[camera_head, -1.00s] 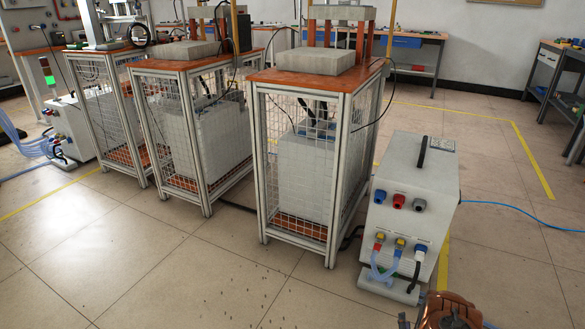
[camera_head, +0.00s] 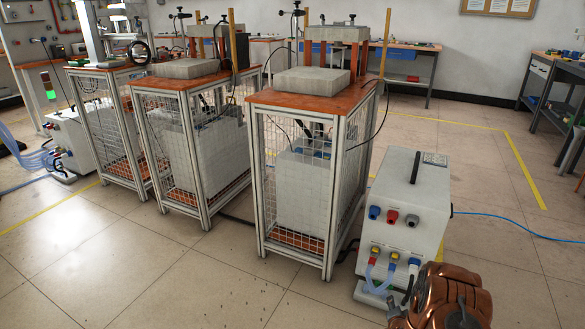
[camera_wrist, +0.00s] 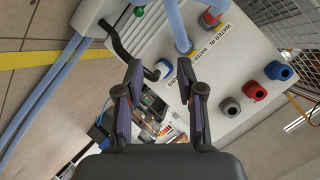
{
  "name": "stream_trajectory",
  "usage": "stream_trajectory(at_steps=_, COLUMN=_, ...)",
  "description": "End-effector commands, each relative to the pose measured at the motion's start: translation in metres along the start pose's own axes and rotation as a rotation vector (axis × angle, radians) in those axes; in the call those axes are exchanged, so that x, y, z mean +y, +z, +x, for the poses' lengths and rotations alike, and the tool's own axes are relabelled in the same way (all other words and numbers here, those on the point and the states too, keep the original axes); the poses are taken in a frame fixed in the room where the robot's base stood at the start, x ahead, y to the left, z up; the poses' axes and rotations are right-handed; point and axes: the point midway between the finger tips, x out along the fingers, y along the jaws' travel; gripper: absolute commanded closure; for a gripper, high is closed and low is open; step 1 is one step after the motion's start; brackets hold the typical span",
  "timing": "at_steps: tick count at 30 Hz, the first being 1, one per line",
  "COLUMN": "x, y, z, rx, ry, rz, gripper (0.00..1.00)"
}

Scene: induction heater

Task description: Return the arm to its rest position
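My gripper (camera_wrist: 163,90) shows in the wrist view with its two dark fingers apart and nothing between them. Beyond the fingers is the white heater unit (camera_wrist: 215,60) with blue, red and grey connectors and light blue hoses. The gap between the fingertips and the unit cannot be judged. In the head view a copper-coloured part of my arm (camera_head: 450,295) is at the bottom right, in front of the white heater unit (camera_head: 405,205). The gripper's fingers cannot be made out there.
Wire-mesh stands with orange tops (camera_head: 315,95) fill the middle and left. A blue cable (camera_head: 510,232) runs right from the heater unit. Workbenches line the back and right. The tiled floor (camera_head: 120,265) at front left is clear. A blue hose (camera_wrist: 45,100) crosses the wrist view's left.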

Motion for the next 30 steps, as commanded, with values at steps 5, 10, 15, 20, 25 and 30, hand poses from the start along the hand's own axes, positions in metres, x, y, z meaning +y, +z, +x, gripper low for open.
stream_trajectory(at_steps=5, x=-0.061, y=-0.028, z=-0.016, rx=-0.069, ry=0.042, rz=-0.065, gripper=0.62)
stream_trajectory(at_steps=10, x=-0.106, y=-0.045, z=-0.037, rx=-0.145, ry=0.087, rz=-0.128, gripper=0.62)
stream_trajectory(at_steps=15, x=-0.151, y=-0.063, z=-0.063, rx=-0.217, ry=0.125, rz=-0.193, gripper=0.62)
stream_trajectory(at_steps=20, x=-0.193, y=-0.08, z=-0.094, rx=-0.285, ry=0.161, rz=-0.257, gripper=0.62)
stream_trajectory(at_steps=25, x=-0.232, y=-0.095, z=-0.134, rx=-0.365, ry=0.199, rz=-0.324, gripper=0.62)
stream_trajectory(at_steps=30, x=-0.268, y=-0.111, z=-0.179, rx=-0.442, ry=0.234, rz=-0.394, gripper=0.62)
